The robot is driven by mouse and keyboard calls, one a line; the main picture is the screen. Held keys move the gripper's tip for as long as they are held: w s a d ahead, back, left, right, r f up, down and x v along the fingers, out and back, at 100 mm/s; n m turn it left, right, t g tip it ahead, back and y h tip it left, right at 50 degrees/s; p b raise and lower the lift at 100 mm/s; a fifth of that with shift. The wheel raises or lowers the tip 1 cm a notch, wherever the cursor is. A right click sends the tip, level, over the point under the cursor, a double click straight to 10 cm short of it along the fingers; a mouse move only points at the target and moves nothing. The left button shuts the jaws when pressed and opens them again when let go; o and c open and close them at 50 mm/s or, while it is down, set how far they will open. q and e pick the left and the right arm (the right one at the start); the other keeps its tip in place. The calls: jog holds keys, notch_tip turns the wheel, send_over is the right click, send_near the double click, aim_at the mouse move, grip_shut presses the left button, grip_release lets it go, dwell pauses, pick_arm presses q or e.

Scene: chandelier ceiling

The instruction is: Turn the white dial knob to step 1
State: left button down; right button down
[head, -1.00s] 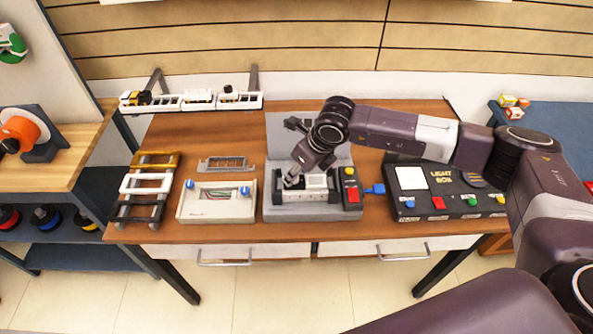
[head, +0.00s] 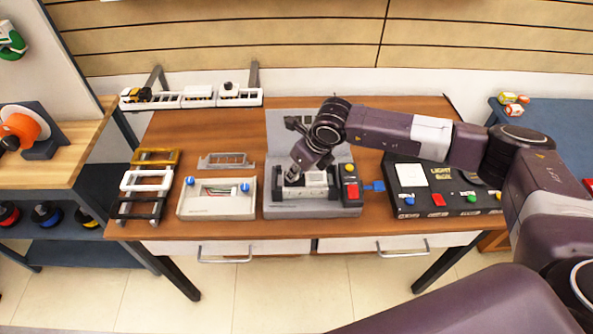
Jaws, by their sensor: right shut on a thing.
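My right gripper (head: 292,178) reaches down onto the grey device (head: 310,209) in the middle of the table, at the left part of its white block (head: 314,179). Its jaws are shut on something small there. The white dial knob does not show clearly; the fingers and wrist cover that spot, so its step setting cannot be read. My left gripper is not in view.
A red and yellow button box (head: 350,183) adjoins the device's right side. The light box (head: 445,200) stands further right, partly behind my right arm. A white case with blue knobs (head: 216,209) and stacked frames (head: 147,181) stand left.

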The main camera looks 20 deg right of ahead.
jog(key=shift+a+f+m+t+b, duration=0.1)
jog(key=shift+f+m+t+b, duration=0.15)
jog(key=shift+m+b, duration=0.7)
jog(key=m+h+b, duration=0.2)
jog(key=m+b, duration=0.1)
jog(key=b, duration=0.1)
jog(key=shift+a+m+b, duration=0.15)
jog(key=shift+m+b, duration=0.1)
jog(key=shift+b, duration=0.1)
jog(key=shift+r+m+h+b, duration=0.25)
jog(key=shift+m+h+b, duration=0.15)
jog(key=shift+m+b, duration=0.75)
jog(key=c, duration=1.8)
grip_release()
jog(key=shift+o, duration=0.2)
jog(key=shift+r, duration=0.1)
